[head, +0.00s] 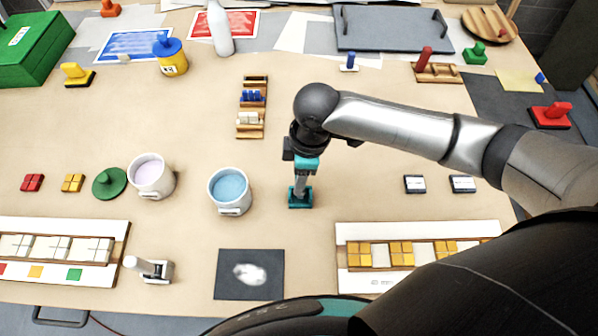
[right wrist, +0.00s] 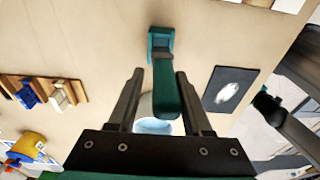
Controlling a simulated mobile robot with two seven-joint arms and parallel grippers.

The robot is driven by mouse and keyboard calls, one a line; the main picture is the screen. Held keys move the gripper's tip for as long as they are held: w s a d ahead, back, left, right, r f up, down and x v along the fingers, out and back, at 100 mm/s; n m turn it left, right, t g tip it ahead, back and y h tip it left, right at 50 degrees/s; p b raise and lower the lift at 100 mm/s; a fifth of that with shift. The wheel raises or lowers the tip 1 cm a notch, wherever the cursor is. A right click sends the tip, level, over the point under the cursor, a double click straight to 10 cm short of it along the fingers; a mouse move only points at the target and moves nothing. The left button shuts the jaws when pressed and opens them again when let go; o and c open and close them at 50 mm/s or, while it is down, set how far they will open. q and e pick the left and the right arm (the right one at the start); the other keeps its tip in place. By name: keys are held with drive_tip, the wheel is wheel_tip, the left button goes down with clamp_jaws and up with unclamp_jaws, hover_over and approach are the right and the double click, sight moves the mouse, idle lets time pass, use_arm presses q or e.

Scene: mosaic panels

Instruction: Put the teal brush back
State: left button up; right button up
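The teal brush (head: 300,201) stands upright on the table right of the blue cup, its wide base down. In the right wrist view its teal handle (right wrist: 166,92) points up between my finger pads, and its base (right wrist: 160,42) lies beyond the fingertips. My right gripper (head: 303,172) is directly over the brush, with its fingers around the handle. In the right wrist view the fingers (right wrist: 158,72) are apart, with a clear gap on the handle's left; contact on its right cannot be told. My left gripper is not in view.
A blue cup (head: 230,191) and a pink cup (head: 151,176) stand left of the brush. A wooden rack (head: 252,79) with small blocks is behind. A dark card (head: 249,274) lies in front. Two small tiles (head: 414,184) lie to the right. The table around the brush base is clear.

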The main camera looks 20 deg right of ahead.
drive_tip(key=shift+o, duration=0.8)
wheel_tip(320, 180, up, 12)
drive_tip(key=d+p, duration=0.1)
drive_tip(key=shift+s+d+r, duration=0.2)
